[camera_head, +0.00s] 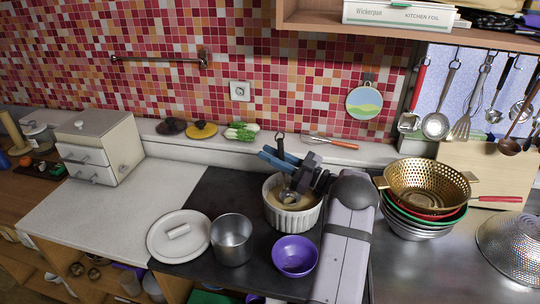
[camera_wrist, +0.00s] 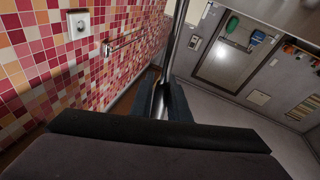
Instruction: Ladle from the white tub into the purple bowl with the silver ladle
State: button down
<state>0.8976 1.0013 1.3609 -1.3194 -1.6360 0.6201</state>
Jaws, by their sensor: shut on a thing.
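The white tub (camera_head: 292,219) stands on the dark counter section, with tan contents showing inside. The silver ladle (camera_head: 288,196) is upright with its bowl in the tub, at the tan contents; how deep it sits is unclear. My gripper (camera_head: 280,159) is above the tub, shut on the ladle's handle, whose hooked top shows above the fingers. In the wrist view the shiny handle (camera_wrist: 175,45) runs up between my dark fingers (camera_wrist: 160,101). The purple bowl (camera_head: 295,256) stands in front of the tub, apart from it, and looks empty.
A metal pot (camera_head: 231,243) and a white lid (camera_head: 165,242) are left of the purple bowl. Stacked colanders and bowls (camera_head: 425,188) stand to the right, beyond my arm. Utensils (camera_head: 436,125) hang at upper right. The pale counter (camera_head: 100,215) at left has free room.

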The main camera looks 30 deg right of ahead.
jog(key=shift+d+f+b, duration=0.2)
jog(key=shift+f+b, duration=0.6)
jog(key=shift+f, duration=0.4)
jog(key=shift+d+f+b, duration=0.15)
jog(key=shift+f+b, duration=0.65)
jog(key=shift+f, duration=0.55)
jog(key=shift+r, duration=0.1)
notch_tip(320, 180, up, 12)
jog(key=a+p, duration=0.1)
jog(key=p, duration=0.6)
jog(key=shift+s+a, duration=0.15)
jog(key=shift+a, duration=0.15)
